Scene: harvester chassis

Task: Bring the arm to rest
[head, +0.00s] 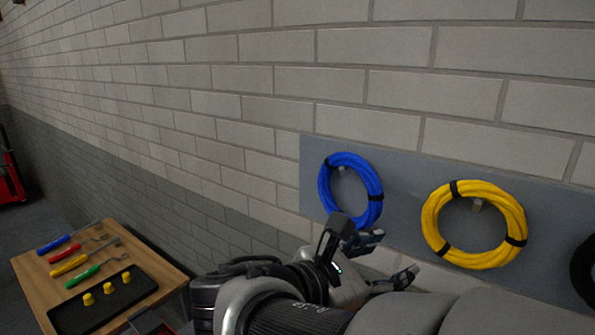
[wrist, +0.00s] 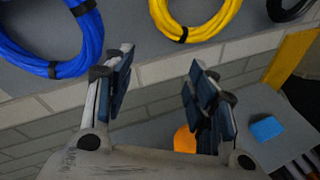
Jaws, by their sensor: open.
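My gripper (head: 394,258) is open and empty in front of the wall, low and just right of the blue cable coil (head: 351,190) in the head view. My arm reaches in from the bottom of that view. In the wrist view my gripper (wrist: 162,88) shows its two fingers wide apart, with nothing between them. The blue coil (wrist: 62,66) is at the upper left there, and the yellow cable coil (wrist: 190,32) is at the top middle. Both coils hang on the wall panel, apart from the fingers.
The grey panel (head: 400,190) also holds the yellow coil (head: 433,222) and a black coil (head: 582,272). A wooden table (head: 160,262) at lower left bears several tools and a black tray (head: 76,318) with yellow pieces. A blue block (wrist: 267,128) lies at right in the wrist view.

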